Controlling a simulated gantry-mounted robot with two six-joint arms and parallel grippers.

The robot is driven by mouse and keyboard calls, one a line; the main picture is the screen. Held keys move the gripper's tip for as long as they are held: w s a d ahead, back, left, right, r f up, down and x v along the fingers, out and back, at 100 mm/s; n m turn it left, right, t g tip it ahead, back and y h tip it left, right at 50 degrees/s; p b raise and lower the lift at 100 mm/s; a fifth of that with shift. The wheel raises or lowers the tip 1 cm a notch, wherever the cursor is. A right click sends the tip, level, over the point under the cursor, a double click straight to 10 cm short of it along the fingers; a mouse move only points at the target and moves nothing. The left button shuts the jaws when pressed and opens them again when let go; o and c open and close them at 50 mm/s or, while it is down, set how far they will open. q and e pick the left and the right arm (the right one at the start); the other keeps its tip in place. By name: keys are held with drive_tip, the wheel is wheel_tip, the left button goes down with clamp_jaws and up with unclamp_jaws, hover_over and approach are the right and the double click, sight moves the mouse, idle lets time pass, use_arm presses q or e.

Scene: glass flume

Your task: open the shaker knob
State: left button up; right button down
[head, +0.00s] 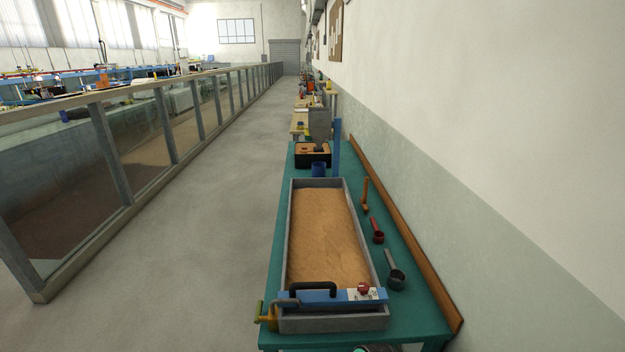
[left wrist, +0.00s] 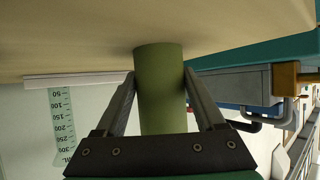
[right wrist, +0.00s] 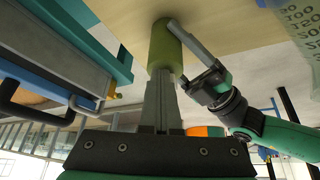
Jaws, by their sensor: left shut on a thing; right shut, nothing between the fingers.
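A red knob (head: 363,288) sits on a white plate at the right end of a blue bar (head: 337,296) across the near end of the sand tray, in the head view. Its setting is too small to read. Neither gripper shows in the head view. In the left wrist view my left gripper (left wrist: 159,76) is shut on an olive-green cylinder (left wrist: 158,100), one finger on each side. In the right wrist view my right gripper (right wrist: 158,74) is shut and empty. The green cylinder (right wrist: 165,46) shows just beyond its fingertips, with my left gripper (right wrist: 185,45) beside it.
The sand tray (head: 335,323) stands on a teal table (head: 420,318). A black handle (head: 313,285) rises from the bar. Scoops (head: 395,278) lie right of the tray, near the wall. A graduated clear vessel (left wrist: 64,125) stands near my left gripper.

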drive_tip(key=shift+s+a, duration=0.1)
use_arm(q)
drive_tip(key=shift+d, duration=0.15)
use_arm(e)
drive_tip(key=shift+s+a, duration=0.2)
drive_tip(key=shift+s, duration=0.35)
drive_tip(key=shift+s+a, duration=0.15)
use_arm(q)
drive_tip(key=shift+w, duration=0.4)
drive_tip(key=shift+s+f, duration=0.1)
drive_tip(key=shift+s, duration=0.35)
use_arm(e)
drive_tip(key=r, duration=0.6)
drive_tip(key=shift+s+d, duration=0.25)
drive_tip(key=shift+s, duration=0.1)
use_arm(q)
drive_tip(key=o, duration=1)
drive_tip(key=shift+c, duration=0.2)
